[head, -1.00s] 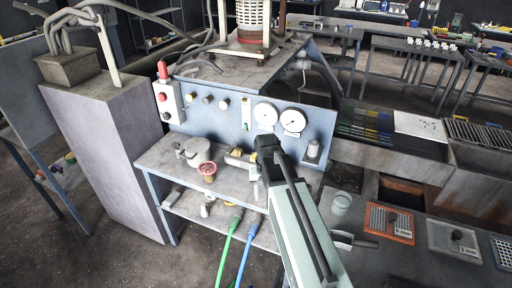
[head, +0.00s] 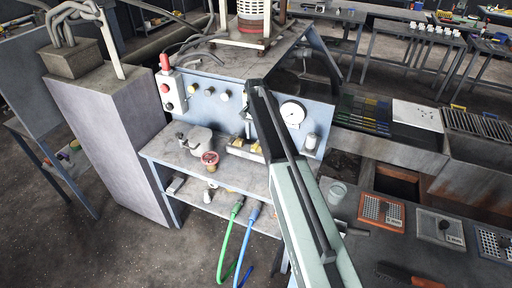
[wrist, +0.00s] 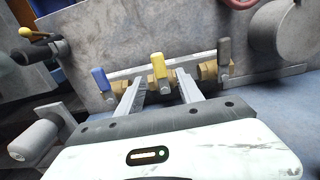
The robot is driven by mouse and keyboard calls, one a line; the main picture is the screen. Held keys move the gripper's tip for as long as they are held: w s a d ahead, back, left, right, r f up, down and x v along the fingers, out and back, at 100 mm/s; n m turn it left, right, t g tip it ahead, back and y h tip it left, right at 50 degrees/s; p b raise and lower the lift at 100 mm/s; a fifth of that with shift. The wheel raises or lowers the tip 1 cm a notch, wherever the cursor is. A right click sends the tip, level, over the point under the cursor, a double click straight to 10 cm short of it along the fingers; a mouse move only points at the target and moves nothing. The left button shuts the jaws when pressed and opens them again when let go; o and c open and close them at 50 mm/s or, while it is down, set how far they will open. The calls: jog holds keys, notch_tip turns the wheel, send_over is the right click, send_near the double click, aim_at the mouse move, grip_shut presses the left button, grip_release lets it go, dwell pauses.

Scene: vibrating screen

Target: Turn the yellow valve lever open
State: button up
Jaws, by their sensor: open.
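The yellow lever (wrist: 159,66) stands upright on a brass valve row in the wrist view, between a blue lever (wrist: 101,79) and a dark grey lever (wrist: 224,52). My gripper (wrist: 160,76) is open, one finger on each side of the yellow lever in the picture. I cannot tell whether either finger touches it or how far off in depth it is. In the head view my gripper (head: 246,118) is in front of the blue panel, small and partly hidden by my arm. The brass valve row (head: 245,150) shows only partly there.
A pressure gauge (head: 292,113) is on the panel right of my arm. A red-topped jar (head: 210,159) and a grey pot (head: 198,138) stand on the shelf to the left. Green (head: 228,240) and blue (head: 246,240) hoses hang below.

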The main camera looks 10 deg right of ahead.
aim_at(255, 146)
notch_tip(255, 146, down, 5)
jog(key=b, duration=0.3)
jog(key=shift+f+b, duration=0.15)
jog(key=shift+b, duration=0.25)
grip_shut()
dwell(0.9)
